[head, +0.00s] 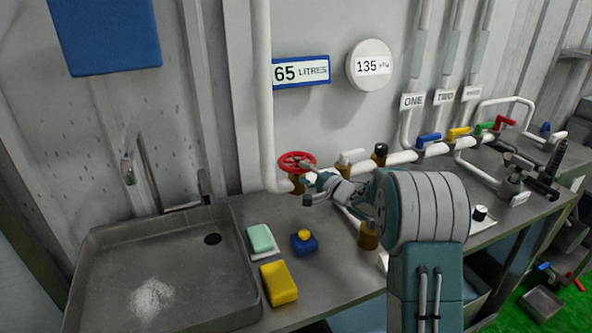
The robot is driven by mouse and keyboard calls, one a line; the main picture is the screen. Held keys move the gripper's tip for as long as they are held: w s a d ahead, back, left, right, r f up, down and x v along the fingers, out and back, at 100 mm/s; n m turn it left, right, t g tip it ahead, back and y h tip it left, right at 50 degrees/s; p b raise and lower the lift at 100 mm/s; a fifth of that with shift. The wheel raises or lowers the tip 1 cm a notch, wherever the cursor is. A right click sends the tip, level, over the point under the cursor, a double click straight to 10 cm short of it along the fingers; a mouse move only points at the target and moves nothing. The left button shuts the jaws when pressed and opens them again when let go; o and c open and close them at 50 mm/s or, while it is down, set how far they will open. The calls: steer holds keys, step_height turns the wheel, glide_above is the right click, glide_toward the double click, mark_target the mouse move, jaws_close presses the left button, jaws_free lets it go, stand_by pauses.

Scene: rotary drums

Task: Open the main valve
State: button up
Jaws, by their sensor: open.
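A red handwheel valve (297,161) sits on a brass-coloured body low on the white pipe, at the back of the counter. I take it for the main valve; no label on it is readable. My gripper (307,177) is open, right at the wheel's lower right side, with its fingers pointing left towards it. I cannot tell whether a finger touches the rim. My arm hides part of the pipework below.
A metal sink (165,265), green soap (261,238), a blue-and-yellow bottle (304,242) and a yellow sponge (279,283) lie left and in front.

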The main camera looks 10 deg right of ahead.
steer(key=v, duration=0.7)
steer(key=shift+s+d, duration=0.3)
steer(key=s+d+r+n+g+h, duration=0.1)
steer(key=s+r+n+h, duration=0.2)
steer(key=s+r+h, duration=0.75)
steer(key=s+a+f+n+g, duration=0.2)
steer(key=s, duration=0.7)
steer(key=s+a+f+n+g, duration=0.2)
steer(key=s+a+n+g, duration=0.1)
steer(key=s, duration=0.6)
steer(key=s+a+f+n+g, duration=0.2)
steer(key=s+n+g, duration=0.1)
steer(key=s, duration=0.6)
steer(key=shift+s+a, duration=0.25)
steer(key=shift+s, duration=0.15)
